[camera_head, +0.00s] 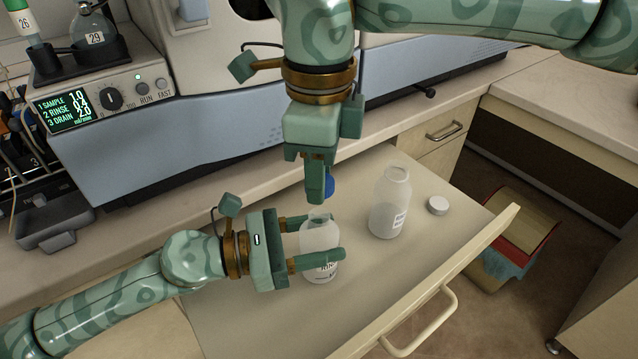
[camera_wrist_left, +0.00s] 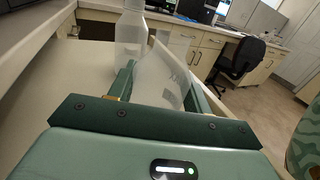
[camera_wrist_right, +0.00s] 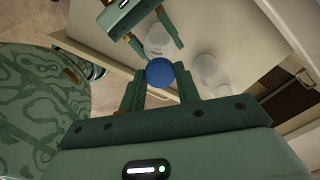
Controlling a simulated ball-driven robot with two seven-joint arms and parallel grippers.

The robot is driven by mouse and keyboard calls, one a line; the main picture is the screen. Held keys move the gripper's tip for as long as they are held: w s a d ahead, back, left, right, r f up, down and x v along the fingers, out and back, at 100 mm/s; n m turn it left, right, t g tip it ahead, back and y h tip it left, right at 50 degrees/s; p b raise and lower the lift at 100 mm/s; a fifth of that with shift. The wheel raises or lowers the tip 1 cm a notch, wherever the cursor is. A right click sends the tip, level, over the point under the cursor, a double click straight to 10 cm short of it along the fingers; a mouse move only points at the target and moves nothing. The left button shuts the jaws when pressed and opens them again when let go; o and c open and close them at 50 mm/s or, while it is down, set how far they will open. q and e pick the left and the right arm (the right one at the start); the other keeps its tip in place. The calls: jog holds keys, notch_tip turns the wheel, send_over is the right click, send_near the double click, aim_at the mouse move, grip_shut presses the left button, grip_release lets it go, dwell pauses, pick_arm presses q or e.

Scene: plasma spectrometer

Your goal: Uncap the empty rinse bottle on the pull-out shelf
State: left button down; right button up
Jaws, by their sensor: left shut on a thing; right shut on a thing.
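The rinse bottle (camera_head: 319,238), translucent white with a label starting "RIN", stands on the pull-out shelf (camera_head: 250,325). My left gripper (camera_head: 338,236) is shut around its body from the side; the left wrist view also shows the bottle (camera_wrist_left: 160,82) between the fingers. My right gripper (camera_head: 318,198) points down above the bottle and is shut on the blue cap (camera_head: 329,187). In the right wrist view the cap (camera_wrist_right: 159,72) sits between the fingertips. The cap appears slightly above the bottle's mouth, apart from it; the fingers partly hide this gap.
A second bottle (camera_head: 390,203), labelled and uncapped, stands to the right on the shelf. A white cap (camera_head: 438,205) lies beside it. The shelf's raised front edge (camera_head: 440,282) has a handle. The instrument (camera_head: 200,120) stands behind. The shelf's front area is clear.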

pick_arm(q)
jog(key=c, duration=0.6)
grip_release()
jog(key=shift+o, duration=0.2)
